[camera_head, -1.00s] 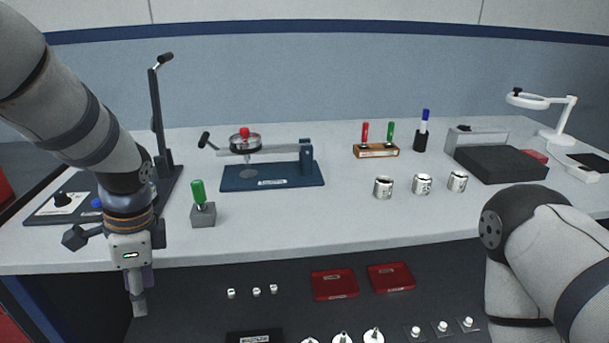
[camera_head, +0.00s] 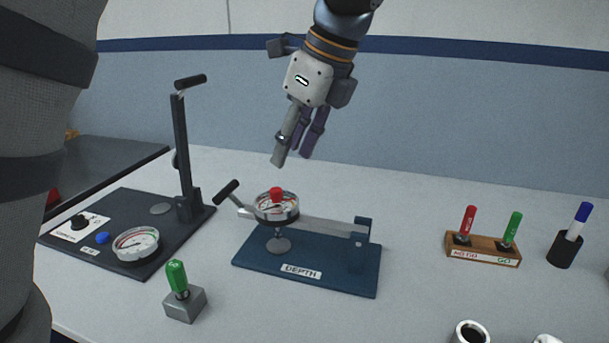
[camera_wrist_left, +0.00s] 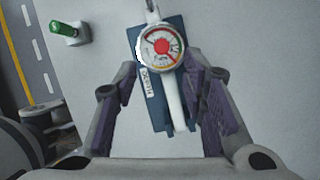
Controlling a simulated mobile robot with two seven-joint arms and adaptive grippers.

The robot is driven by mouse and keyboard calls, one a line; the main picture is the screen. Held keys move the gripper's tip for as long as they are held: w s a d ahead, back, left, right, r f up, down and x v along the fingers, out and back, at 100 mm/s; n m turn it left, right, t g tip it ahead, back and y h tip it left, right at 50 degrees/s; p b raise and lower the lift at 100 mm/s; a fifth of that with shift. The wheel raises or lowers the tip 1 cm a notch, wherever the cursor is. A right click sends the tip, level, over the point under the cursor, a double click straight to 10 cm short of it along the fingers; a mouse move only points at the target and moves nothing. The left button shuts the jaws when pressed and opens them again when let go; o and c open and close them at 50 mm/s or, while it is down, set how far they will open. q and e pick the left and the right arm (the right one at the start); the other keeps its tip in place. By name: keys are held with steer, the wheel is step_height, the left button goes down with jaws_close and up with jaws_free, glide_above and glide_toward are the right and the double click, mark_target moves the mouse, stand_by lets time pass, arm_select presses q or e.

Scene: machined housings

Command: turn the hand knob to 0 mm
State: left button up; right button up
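The red hand knob (camera_head: 276,193) sits at the centre of a round dial gauge (camera_head: 276,209) on the blue depth stand (camera_head: 339,285), marked DEPTH. In the left wrist view the red knob (camera_wrist_left: 162,47) and dial face (camera_wrist_left: 162,62) show from above; the pointer's reading is too small to tell. My left gripper (camera_head: 294,156) hangs above and slightly right of the knob, fingers down, apart from it. In the left wrist view its two fingers (camera_wrist_left: 162,75) are spread, with nothing between them at their level. My right gripper is not in view.
A black-handled lever (camera_head: 227,190) juts left from the depth stand. Left of it stands a dark fixture (camera_head: 110,205) with a tall post and another gauge. A green-handled block (camera_head: 185,303) is in front. A wooden gauge holder (camera_head: 483,249) and pen cup (camera_head: 565,249) stand right.

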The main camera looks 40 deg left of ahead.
mark_target(277, 189)
arm_select(q)
steer(key=x, duration=0.8)
steer(key=shift+f, duration=0.2)
jaws_close()
